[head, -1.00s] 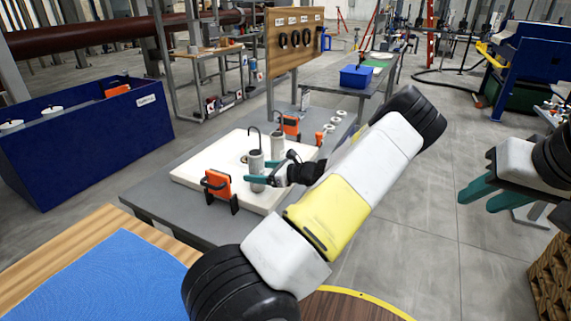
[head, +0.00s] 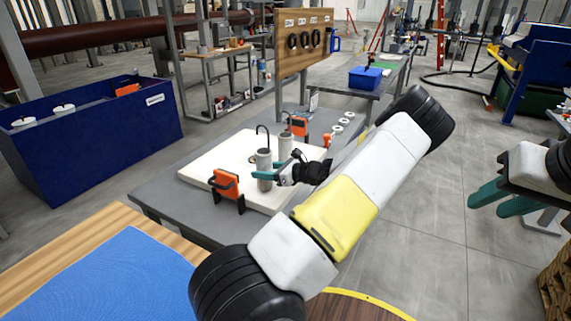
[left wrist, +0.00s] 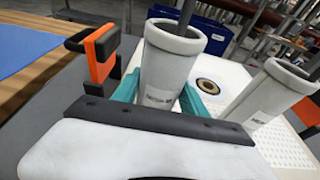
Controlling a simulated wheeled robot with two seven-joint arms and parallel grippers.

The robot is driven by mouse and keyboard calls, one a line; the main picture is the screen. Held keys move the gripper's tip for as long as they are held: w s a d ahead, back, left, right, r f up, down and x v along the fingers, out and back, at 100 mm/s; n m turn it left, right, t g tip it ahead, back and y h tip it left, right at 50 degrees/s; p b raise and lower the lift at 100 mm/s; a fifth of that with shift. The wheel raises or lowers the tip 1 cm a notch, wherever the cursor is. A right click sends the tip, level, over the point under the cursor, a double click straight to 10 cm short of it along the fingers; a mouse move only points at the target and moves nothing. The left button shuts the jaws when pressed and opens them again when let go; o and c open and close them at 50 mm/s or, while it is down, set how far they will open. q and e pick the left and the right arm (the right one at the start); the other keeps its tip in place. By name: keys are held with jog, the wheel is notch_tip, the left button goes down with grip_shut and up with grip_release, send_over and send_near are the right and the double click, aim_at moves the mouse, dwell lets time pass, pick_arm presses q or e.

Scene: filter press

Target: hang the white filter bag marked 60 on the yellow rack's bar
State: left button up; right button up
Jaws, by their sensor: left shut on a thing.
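A pale grey-white filter bag (head: 264,160), an upright cylinder with a dark hook above it, stands at the white board. My left gripper (head: 266,174) is shut on it, with teal fingers on either side. In the left wrist view the same bag (left wrist: 168,65) is between the fingers, its label too small to read. A second similar bag (head: 286,146) stands just behind to the right; it also shows in the left wrist view (left wrist: 275,90). My right gripper (head: 507,199) is empty with its fingers apart, at the right edge. I cannot make out the yellow rack's bar.
The white perforated board (head: 215,172) lies on a grey table (head: 165,192). Orange-and-black blocks stand at its front (head: 226,186) and back (head: 298,126). White rings (head: 343,121) lie at the far right. A blue tank (head: 95,150) is left. Floor right of the table is open.

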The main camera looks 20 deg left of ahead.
aim_at(271, 159)
pick_arm(q)
jog(key=shift+r, duration=2.2)
